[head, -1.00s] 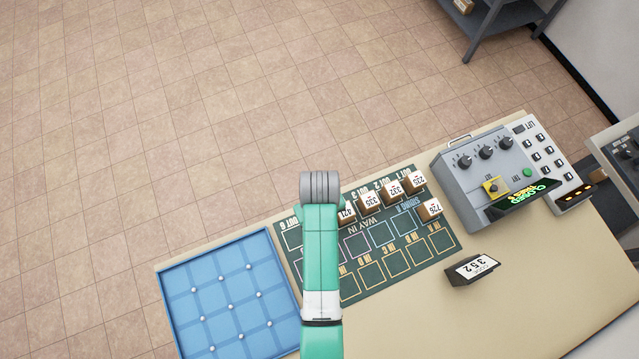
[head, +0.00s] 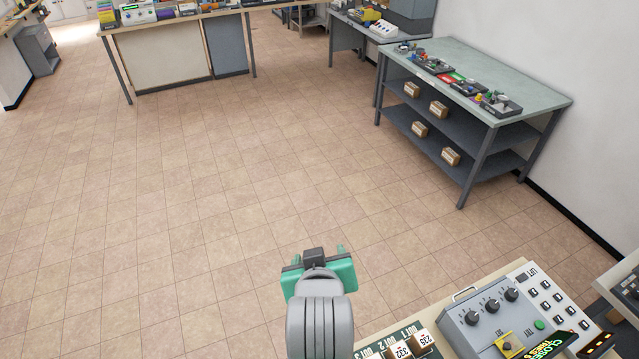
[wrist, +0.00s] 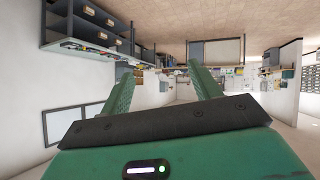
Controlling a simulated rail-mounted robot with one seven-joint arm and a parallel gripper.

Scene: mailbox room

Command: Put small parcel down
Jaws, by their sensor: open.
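My gripper (head: 319,256) is above the floor beyond the table in the head view, with its fingers pointing away. Its two green fingers stand apart in the wrist view (wrist: 163,88), with nothing between them. Two small numbered parcels, marked 235 (head: 423,340) and 332 (head: 401,350), sit on the dark slot board (head: 408,331) at the bottom edge of the head view. Which one is the task's small parcel I cannot tell. The rest of the board is out of view or hidden.
The grey control box (head: 470,330) stands on the near table, right of the board. A shelved bench (head: 520,85) at the right holds several brown boxes (head: 438,110). Another table (head: 175,22) stands at the back left. The tiled floor between (head: 230,160) is clear.

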